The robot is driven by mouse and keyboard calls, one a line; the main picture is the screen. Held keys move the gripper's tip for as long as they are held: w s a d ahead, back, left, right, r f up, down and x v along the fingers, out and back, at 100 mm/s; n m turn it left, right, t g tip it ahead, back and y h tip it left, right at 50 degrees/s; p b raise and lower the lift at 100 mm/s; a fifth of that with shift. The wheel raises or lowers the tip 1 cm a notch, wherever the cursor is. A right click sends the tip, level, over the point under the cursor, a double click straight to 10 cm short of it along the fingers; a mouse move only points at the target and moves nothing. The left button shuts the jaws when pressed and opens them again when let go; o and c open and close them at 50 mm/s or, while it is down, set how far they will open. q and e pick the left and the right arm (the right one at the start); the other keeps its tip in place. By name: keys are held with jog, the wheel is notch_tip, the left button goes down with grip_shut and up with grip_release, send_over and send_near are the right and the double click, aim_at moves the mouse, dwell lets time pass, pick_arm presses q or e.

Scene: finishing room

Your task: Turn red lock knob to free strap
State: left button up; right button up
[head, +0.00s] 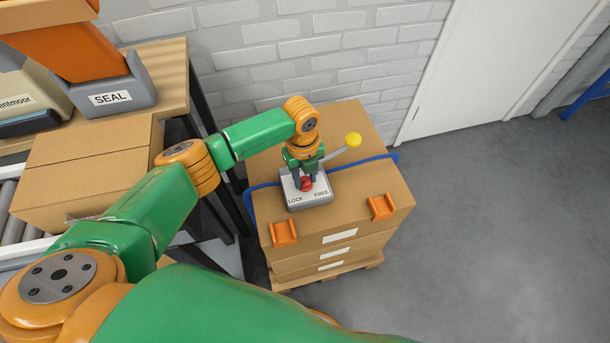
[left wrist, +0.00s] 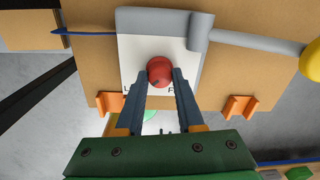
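The red lock knob (head: 306,184) sits on a pale plate (head: 322,197) marked LOCK at left and FREE at right, on top of the stacked cartons. In the left wrist view the knob (left wrist: 160,71) is a round red ball. My left gripper (head: 305,178) reaches down over it. Its two fingers (left wrist: 160,80) stand on either side of the knob and appear to touch it. Which word the knob points to cannot be made out. The blue strap (head: 262,186) runs across the carton under the lock. A grey lever with a yellow ball (head: 353,139) sticks out right. My right gripper is not seen.
The carton stack (head: 375,180) stands on a wooden pallet (head: 335,276), with orange corner brackets (head: 285,232) on its front edge. At left are a bench, a grey block labelled SEAL (head: 112,97) and a carton (head: 85,160). The floor at right is clear.

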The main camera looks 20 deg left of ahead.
pick_arm(q)
grip_shut()
jog(key=shift+r+n+p, duration=0.15)
jog(key=shift+n+p, duration=0.45)
jog(key=shift+r+n+p, duration=0.1)
jog(key=shift+n+p, duration=0.9)
jog(key=shift+n, duration=0.1)
jog(key=n+p, duration=0.2)
jog(key=n, duration=0.2)
jog(key=shift+n, duration=0.3)
jog(key=n+p, duration=0.2)
jog(key=n, duration=0.3)
jog(key=shift+f+n+p, duration=0.15)
jog(key=shift+n+p, duration=0.05)
jog(key=shift+n, duration=1)
jog(key=shift+f+n+p, duration=0.1)
jog(key=shift+n+p, duration=0.05)
jog(key=shift+n, duration=1.05)
jog(key=shift+y, duration=0.3)
